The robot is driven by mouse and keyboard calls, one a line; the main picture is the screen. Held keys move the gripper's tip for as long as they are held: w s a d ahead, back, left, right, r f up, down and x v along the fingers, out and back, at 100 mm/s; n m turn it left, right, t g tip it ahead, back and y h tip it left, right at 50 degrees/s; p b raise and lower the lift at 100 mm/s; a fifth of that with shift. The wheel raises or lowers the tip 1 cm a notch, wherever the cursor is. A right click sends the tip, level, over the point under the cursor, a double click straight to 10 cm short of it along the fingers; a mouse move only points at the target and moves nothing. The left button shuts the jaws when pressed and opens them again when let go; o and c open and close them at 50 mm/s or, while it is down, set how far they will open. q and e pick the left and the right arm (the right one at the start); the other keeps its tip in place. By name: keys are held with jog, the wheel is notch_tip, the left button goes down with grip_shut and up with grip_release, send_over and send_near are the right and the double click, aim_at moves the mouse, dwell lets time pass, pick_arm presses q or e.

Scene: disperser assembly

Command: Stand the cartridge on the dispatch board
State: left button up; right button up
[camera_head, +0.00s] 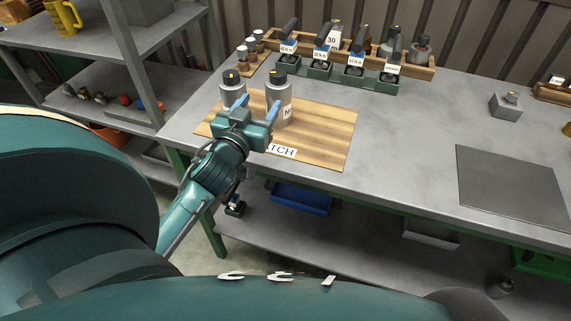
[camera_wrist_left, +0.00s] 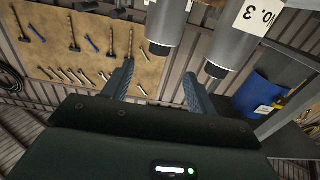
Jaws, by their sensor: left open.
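The wooden dispatch board (camera_head: 335,128), with "TCH" readable on its front label, lies on the bench's left end. Two grey cylindrical cartridges with dark caps stand upright on it: a left one (camera_head: 231,91) and a right one (camera_head: 278,106) with a partly hidden label starting with "N". My left gripper (camera_head: 256,104) is open in front of them, its fingers spread and hiding their lower parts. The left wrist view shows both cap-down: one (camera_wrist_left: 168,22) beyond the gap between my fingers, the other (camera_wrist_left: 235,40), labelled "o. 3", to the right. My right gripper is not in view.
Dark green holders (camera_head: 352,79) with labelled black-topped items stand behind the board, before a wooden rack (camera_head: 420,70). A small wooden rack with vials (camera_head: 250,48) is at back left. A dark mat (camera_head: 510,182) lies at right. The middle bench is clear.

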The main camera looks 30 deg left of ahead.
pick_arm(q)
jog(key=s+d+f+m+g+h, duration=0.1)
jog(key=d+f, duration=0.2)
jog(key=s+d+f+m+h, duration=0.1)
jog(key=s+d+f, duration=0.1)
jog(key=f, duration=0.2)
jog(key=s+d+f+g+h, duration=0.1)
jog(key=d+f, duration=0.2)
jog(key=shift+s+d+f+m+g+h, duration=0.15)
jog(key=shift+s+d+m+g+h, duration=0.15)
jog(key=shift+d+m+h, duration=0.1)
jog(key=s+d+f+m+g+h, duration=0.3)
jog(key=s+d+f, duration=0.6)
jog(key=d, duration=0.3)
jog(key=shift+s+d+g+h, duration=0.4)
jog(key=shift+s+g+h, duration=0.15)
jog(key=shift+s, duration=0.35)
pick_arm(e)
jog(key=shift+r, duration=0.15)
pick_arm(q)
jog(key=p, duration=0.2)
jog(key=a+r+p, duration=0.1)
jog(key=shift+s+y+p, duration=0.2)
jog(key=shift+y+p, duration=0.05)
jog(key=shift+p, duration=0.1)
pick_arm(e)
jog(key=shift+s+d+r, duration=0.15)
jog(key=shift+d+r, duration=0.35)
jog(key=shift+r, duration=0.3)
